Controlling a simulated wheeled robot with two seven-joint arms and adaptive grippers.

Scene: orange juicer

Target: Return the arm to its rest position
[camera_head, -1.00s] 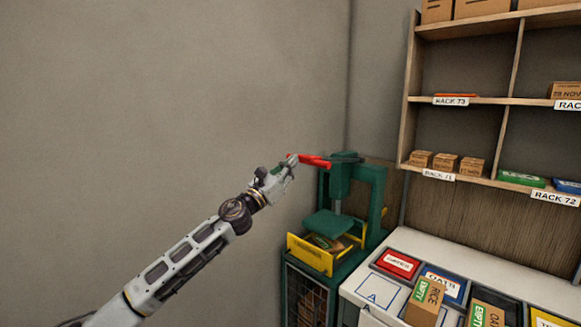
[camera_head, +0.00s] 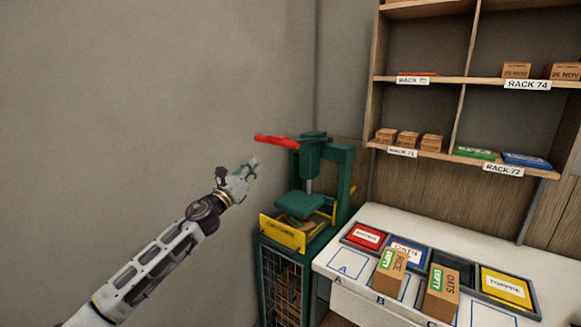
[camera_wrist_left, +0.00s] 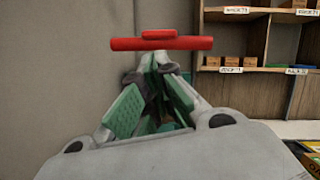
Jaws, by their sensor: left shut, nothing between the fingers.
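My left gripper (camera_head: 246,171) is at the end of my left arm, left of the green press (camera_head: 312,152) and a little below its red handle (camera_head: 277,141). Its fingers are shut and empty, with a clear gap to the handle in the head view. In the left wrist view the closed fingers (camera_wrist_left: 154,75) point toward the red handle (camera_wrist_left: 160,43), which lies level beyond their tips. The press plate (camera_head: 299,204) sits low over the yellow-fronted tray (camera_head: 283,233). My right gripper is not in view.
A white counter (camera_head: 375,225) to the right bears coloured trays and two cartons, a rice box (camera_head: 392,271) and an oats box (camera_head: 440,292). A wooden shelf (camera_head: 440,80) with labelled racks stands behind. The space by the wall left of my arm is clear.

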